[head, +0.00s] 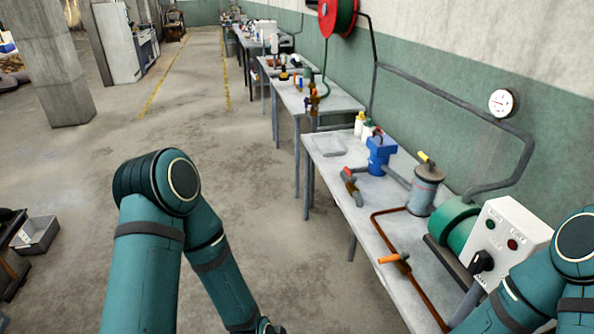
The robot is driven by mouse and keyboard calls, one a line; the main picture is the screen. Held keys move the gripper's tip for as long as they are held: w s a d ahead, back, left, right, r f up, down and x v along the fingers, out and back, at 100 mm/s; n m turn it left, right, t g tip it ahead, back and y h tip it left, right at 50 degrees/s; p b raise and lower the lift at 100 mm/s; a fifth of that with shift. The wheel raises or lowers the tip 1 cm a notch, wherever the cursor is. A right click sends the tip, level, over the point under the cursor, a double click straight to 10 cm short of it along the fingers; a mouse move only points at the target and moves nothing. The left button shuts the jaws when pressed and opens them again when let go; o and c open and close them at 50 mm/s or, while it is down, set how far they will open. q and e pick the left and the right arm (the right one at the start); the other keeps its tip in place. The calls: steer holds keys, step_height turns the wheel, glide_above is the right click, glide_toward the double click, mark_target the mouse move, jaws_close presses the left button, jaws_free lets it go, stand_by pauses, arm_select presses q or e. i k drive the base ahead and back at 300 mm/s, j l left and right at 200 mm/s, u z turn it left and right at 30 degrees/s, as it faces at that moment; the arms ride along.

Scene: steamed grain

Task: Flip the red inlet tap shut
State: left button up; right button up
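On the near workbench (372,232), a small tap with a dark red handle (348,174) sits on a grey body near the bench's left edge. It is small in the picture, and I cannot tell whether it is open or shut. An orange-handled valve (393,258) sits nearer, on a copper-coloured pipe (380,226). A yellow-handled valve (426,158) tops a grey cylinder (424,190). My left arm hangs to the left of the bench and my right arm is at the lower right. Both grippers are out of view.
A blue device (380,154), a green motor-like unit (452,222) and a white control box (506,236) with a black knob stand on the bench. A gauge (502,103) hangs on the wall. Open concrete floor (250,195) lies left of the bench.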

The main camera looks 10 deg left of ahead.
mark_target(346, 170)
steer(key=i+j, duration=0.2)
steer(key=i, duration=0.4)
steer(key=i+j+u, duration=0.1)
steer(key=i, duration=0.55)
steer(key=i+j, duration=0.25)
steer(key=i, duration=0.35)
steer(key=i+j+u, duration=0.1)
steer(key=i, duration=0.55)
